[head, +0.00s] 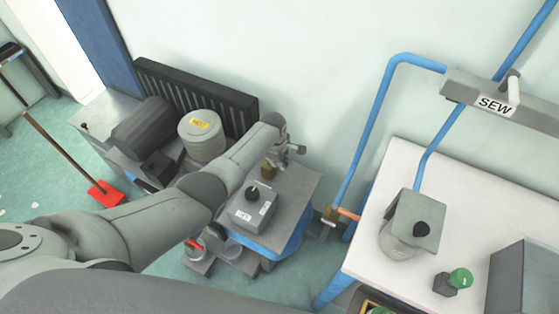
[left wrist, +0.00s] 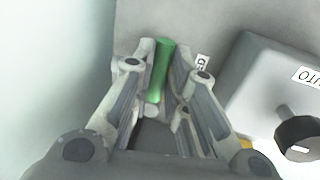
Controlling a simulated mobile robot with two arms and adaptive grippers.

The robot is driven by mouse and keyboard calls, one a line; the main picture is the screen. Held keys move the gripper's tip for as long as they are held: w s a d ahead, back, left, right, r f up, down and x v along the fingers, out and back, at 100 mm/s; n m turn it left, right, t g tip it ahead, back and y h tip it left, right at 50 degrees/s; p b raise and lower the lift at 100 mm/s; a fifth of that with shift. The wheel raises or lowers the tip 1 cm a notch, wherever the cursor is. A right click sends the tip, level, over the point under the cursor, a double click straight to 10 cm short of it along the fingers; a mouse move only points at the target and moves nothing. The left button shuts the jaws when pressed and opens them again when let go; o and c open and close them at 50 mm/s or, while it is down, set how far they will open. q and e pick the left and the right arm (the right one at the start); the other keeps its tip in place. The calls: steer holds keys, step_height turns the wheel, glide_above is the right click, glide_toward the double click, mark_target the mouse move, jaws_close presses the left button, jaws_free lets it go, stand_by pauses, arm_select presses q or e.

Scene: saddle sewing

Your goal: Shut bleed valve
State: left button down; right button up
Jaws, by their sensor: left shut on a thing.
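A green handle (left wrist: 162,68), which looks like the bleed valve's lever, stands between the fingers of my left gripper (left wrist: 163,76) in the left wrist view. The gripper is shut on it. A small white label (left wrist: 203,62) beside the handle is partly hidden by a finger. In the head view my left gripper (head: 286,153) is at the back of the grey compressor bench (head: 293,190), near the wall. The green handle cannot be made out there. My right gripper is not in view.
A grey box with a black knob (head: 252,208) stands close to the gripper; it also shows in the left wrist view (left wrist: 262,75). A round tank (head: 202,140) and black radiator (head: 190,95) are to the left. Blue pipe (head: 372,120) and a white table (head: 460,225) are to the right.

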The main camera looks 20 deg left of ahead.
arm_select(q)
steer(key=shift+a, duration=0.1)
steer(key=c, duration=1.4)
jaws_free()
steer(key=shift+c, duration=0.2)
step_height(320, 180, up, 12)
steer(key=s, duration=0.2)
steer(key=shift+s+a, duration=0.15)
steer(key=shift+a, duration=0.05)
steer(key=shift+f, duration=0.1)
